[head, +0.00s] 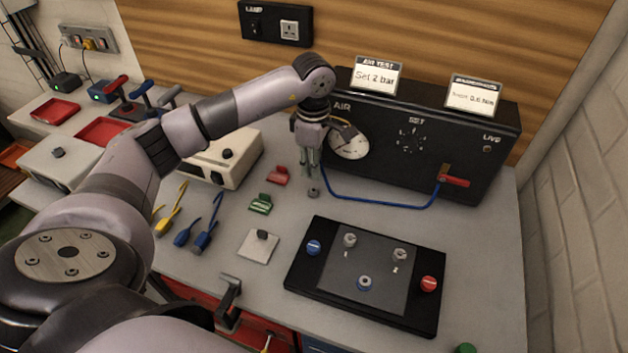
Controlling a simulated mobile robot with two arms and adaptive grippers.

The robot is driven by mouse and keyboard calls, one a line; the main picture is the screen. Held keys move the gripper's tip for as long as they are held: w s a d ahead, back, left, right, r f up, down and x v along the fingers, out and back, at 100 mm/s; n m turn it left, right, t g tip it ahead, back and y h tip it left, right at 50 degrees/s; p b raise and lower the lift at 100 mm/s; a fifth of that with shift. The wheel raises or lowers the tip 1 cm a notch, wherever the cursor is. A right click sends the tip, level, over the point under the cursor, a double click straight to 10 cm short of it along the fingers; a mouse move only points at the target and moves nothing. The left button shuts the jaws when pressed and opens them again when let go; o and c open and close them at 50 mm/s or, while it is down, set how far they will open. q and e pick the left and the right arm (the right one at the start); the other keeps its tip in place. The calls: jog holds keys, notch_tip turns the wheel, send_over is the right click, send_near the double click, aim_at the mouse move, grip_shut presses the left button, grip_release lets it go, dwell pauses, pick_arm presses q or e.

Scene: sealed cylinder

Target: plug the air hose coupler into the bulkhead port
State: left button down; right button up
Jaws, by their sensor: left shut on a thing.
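My left gripper (312,170) points down over the table in front of the black AIR panel (385,165). Its fingers are shut on the air hose coupler, which is mostly hidden by them. A small grey end (313,192) shows just below the fingertips. The blue air hose (375,204) runs from beside the gripper, sags along the panel's front and ends by the red-handled valve (453,181). I cannot pick out the bulkhead port for certain. My right gripper is out of view.
A pressure gauge (348,143) sits just behind the gripper. Green (261,204) and red (277,175) clips and a pale square block (258,247) lie left of the fixture. Yellow and blue tools (206,224) lie further left. The table right of the fixture is clear.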

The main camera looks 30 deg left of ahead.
pick_arm(q)
jog(key=s+d+r+m, duration=0.3)
jog(key=s+d+m, duration=1)
jog(key=m, duration=0.7)
jog(key=shift+s+d+r+m, duration=0.2)
jog(key=shift+s+r+m, duration=0.2)
jog(key=shift+s, duration=0.55)
